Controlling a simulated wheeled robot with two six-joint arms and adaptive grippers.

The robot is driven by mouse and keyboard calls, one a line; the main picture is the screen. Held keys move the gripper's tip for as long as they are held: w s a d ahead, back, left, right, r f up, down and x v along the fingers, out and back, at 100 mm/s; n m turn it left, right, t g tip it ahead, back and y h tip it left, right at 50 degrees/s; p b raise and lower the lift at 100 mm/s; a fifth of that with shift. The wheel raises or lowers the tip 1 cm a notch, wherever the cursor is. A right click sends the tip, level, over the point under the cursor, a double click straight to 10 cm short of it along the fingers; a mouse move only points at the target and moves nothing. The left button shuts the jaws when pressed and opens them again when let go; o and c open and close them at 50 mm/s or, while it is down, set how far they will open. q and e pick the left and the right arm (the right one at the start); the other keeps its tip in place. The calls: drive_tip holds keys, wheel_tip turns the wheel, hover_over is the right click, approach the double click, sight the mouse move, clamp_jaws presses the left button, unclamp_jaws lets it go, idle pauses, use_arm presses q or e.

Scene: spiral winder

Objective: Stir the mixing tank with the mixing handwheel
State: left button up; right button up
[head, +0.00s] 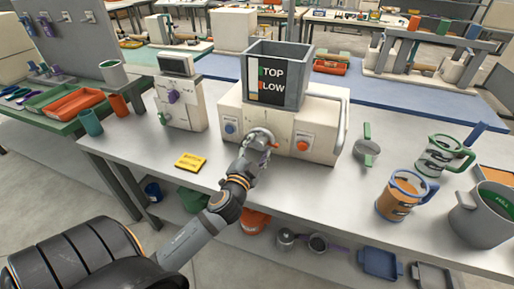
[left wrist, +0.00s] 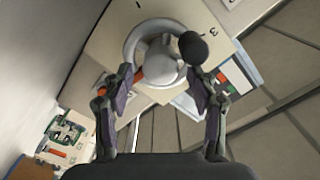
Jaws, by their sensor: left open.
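The mixing tank (head: 280,77) is a grey square open box with a "TOP / LOW" label, on top of a cream machine body (head: 318,128). The mixing handwheel is at the machine's front, mostly hidden by my left gripper (head: 262,140) in the head view. In the left wrist view the handwheel (left wrist: 131,48) is a pale ring with a grey hub and a dark round knob (left wrist: 193,47). My left gripper (left wrist: 161,80) is open, one finger on each side of the hub. Whether the fingers touch it I cannot tell. My right gripper is out of view.
A red button (head: 302,145) and a blue button (head: 230,128) flank the handwheel. Mugs (head: 402,195) and a grey pot (head: 480,215) stand at right.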

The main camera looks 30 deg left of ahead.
use_arm(q)
drive_tip(key=shift+c, duration=0.4)
drive_tip(key=c, duration=1.1)
drive_tip(key=shift+o, duration=0.2)
drive_tip(key=shift+m, duration=0.4)
drive_tip(key=m+p, duration=0.2)
drive_tip(key=m, duration=0.1)
drive_tip(key=m+p, duration=0.2)
drive_tip(key=m, duration=0.3)
drive_tip(key=shift+f+m, duration=0.1)
drive_tip(key=shift+m, duration=0.2)
drive_tip(key=m+p, duration=0.2)
drive_tip(key=m, duration=0.3)
drive_tip(key=shift+f, duration=0.1)
drive_tip(key=m+p, duration=0.1)
drive_tip(key=m, duration=0.4)
drive_tip(key=shift+f+p, duration=0.15)
drive_tip(key=shift+p, duration=0.25)
drive_tip(key=shift+m, duration=0.3)
